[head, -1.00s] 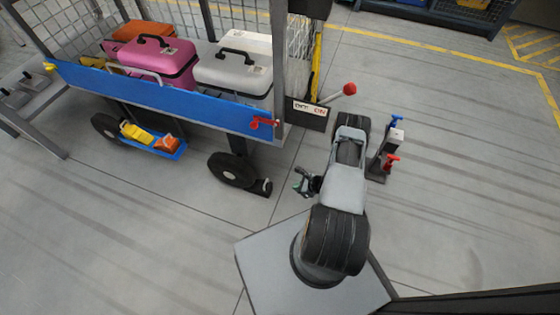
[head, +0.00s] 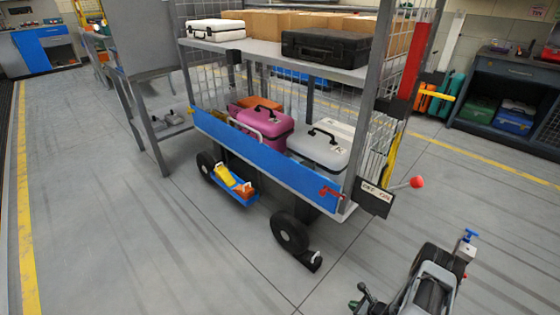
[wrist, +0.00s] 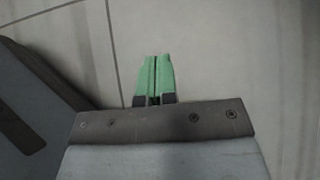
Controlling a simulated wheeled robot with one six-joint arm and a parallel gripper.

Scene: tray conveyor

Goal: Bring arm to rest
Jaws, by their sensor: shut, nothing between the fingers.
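My gripper shows in the wrist view (wrist: 154,72) with its two green fingers pressed together and nothing between them. Below the fingers in that view there is only bare grey floor. In the head view my gripper (head: 362,298) is small at the bottom edge, beside my folded arm, and part of the arm is cut off by the frame. It is apart from the cart and touches nothing that I can see.
A wheeled cart (head: 262,160) stands ahead with cases on two shelves. A red-knobbed lever (head: 417,183) sticks out at its right. A blue tray (head: 240,196) hangs low under it. A dark cabinet (head: 508,95) stands at the back right. Floor left and right is clear.

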